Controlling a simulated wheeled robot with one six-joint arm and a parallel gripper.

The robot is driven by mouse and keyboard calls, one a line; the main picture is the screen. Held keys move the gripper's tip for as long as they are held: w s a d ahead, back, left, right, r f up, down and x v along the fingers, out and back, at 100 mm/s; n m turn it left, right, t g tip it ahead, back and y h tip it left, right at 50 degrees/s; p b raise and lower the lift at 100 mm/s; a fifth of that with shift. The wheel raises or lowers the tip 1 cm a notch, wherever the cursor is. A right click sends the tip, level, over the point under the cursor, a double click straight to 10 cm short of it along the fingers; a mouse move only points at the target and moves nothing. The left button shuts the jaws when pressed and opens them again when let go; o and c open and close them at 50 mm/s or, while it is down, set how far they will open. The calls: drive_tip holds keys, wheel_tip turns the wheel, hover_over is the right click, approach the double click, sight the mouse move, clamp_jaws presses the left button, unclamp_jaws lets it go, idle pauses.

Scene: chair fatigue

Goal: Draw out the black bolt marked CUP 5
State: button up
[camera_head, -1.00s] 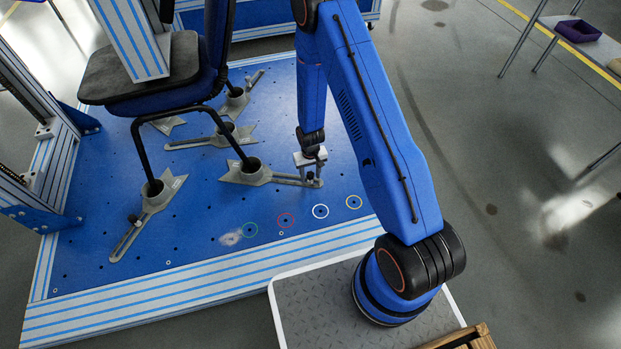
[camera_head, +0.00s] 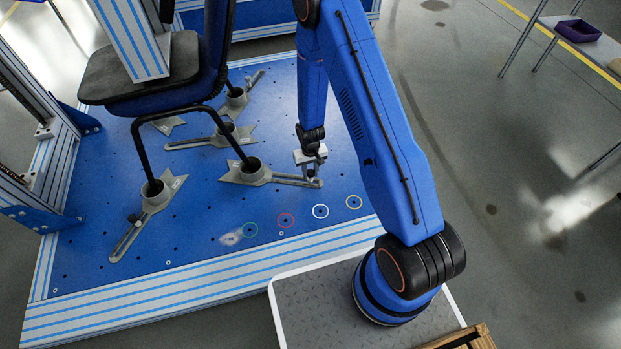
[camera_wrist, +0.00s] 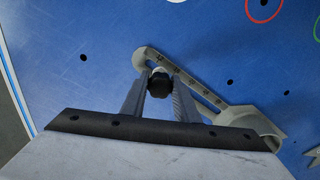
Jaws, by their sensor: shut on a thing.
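The black bolt (camera_wrist: 160,86) shows its dark knob between my jaws in the wrist view. My gripper (camera_wrist: 160,82) is shut on it. In the head view my gripper (camera_head: 312,172) hangs over the outer end of a grey slotted arm (camera_head: 290,179), which runs from a grey cup (camera_head: 251,168) holding a chair leg. The slotted arm also shows in the wrist view (camera_wrist: 195,88), with its rounded end just beyond the knob. The bolt's lower end is hidden, so I cannot tell if it is clear of the slot. No CUP 5 marking is readable.
The blue plate (camera_head: 210,215) has many holes and coloured rings near its front edge. Another cup arm (camera_head: 130,235) with a black knob lies at the left. The chair (camera_head: 140,85) stands in the cups. A table (camera_head: 590,40) with a purple bin is far right.

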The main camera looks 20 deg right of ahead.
drive_tip(key=shift+r, duration=0.6)
drive_tip(key=shift+r, duration=0.35)
drive_tip(key=shift+r, duration=0.7)
drive_tip(key=shift+r, duration=0.2)
drive_tip(key=shift+r, duration=0.15)
drive_tip(key=shift+r, duration=1.85)
